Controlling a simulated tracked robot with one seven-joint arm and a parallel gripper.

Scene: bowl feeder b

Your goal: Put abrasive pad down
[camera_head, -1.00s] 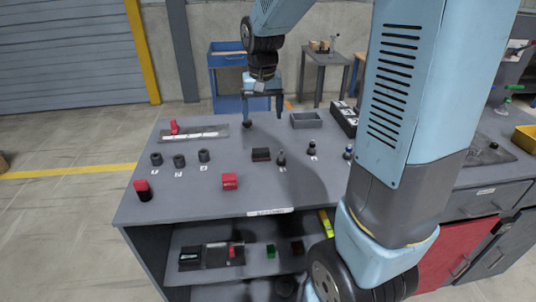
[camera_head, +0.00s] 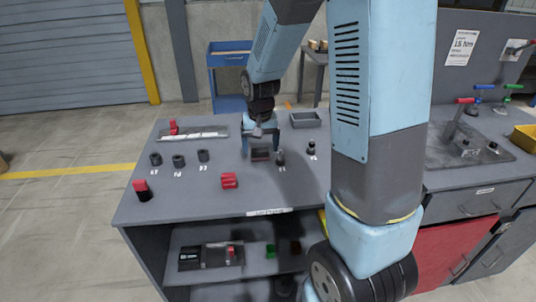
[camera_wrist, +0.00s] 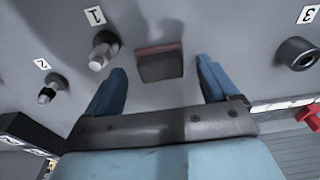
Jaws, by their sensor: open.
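The abrasive pad appears to be the small dark block with a reddish edge (camera_head: 260,154) lying on the grey bench top (camera_head: 190,207). It shows whole in the wrist view (camera_wrist: 159,64), beyond and between my two blue fingers. My gripper (camera_head: 263,148) is open and empty above the pad, with one finger to each side of it. The gripper partly covers the pad in the head view. I cannot tell the exact height of the fingertips over the bench, and no contact with the pad shows.
Pegs 1 (camera_wrist: 103,50) and 2 (camera_wrist: 50,88) stand close to the left finger in the wrist view. Several dark sleeves (camera_head: 178,161), a red block (camera_head: 229,181) and a grey bin (camera_head: 305,119) are on the bench.

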